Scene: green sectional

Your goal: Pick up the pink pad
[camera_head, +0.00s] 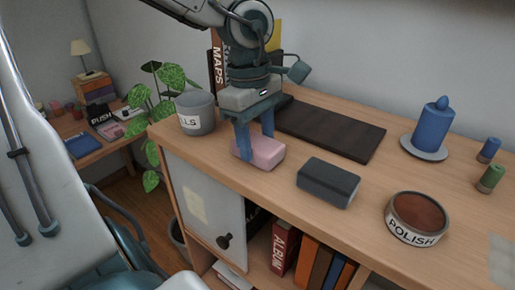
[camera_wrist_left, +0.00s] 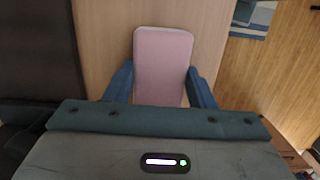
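The pink pad (camera_head: 267,153) is a small block with rounded edges near the front edge of the wooden desk top, at the middle of the head view. The pad seems to rest on the desk. My right gripper is not in view.
A dark grey block (camera_head: 328,182) lies right of the pad, and a dark flat board (camera_head: 335,130) behind it. A grey pot (camera_head: 196,112) stands to the left. A polish tin (camera_head: 415,217) and a blue candle-like object (camera_head: 433,127) stand farther right. The front edge is close.

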